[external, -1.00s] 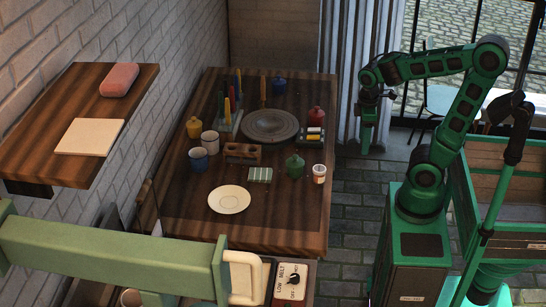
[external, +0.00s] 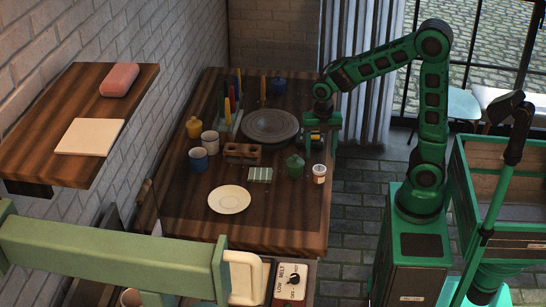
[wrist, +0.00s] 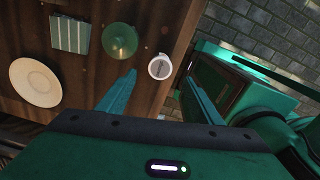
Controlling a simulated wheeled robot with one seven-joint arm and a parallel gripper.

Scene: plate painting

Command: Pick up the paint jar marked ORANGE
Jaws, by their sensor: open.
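No marking ORANGE can be read on any jar. A yellow-orange lidded jar (external: 194,128) stands at the table's left side. A green lidded jar (external: 295,167) stands at the right, also in the wrist view (wrist: 120,41). A small white pot (external: 319,174) with a blurred label stands beside it near the right edge. My gripper (external: 323,150) is open and empty, pointing down above the table's right edge. In the wrist view the white pot (wrist: 160,67) appears just beyond and between the fingertips.
The wooden table (external: 270,220) also holds a grey round stand (external: 270,126), a brown block with holes (external: 243,153), a white cup (external: 210,144), a blue cup (external: 198,159), upright sticks and a cream plate (external: 229,200). The table's front right is clear.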

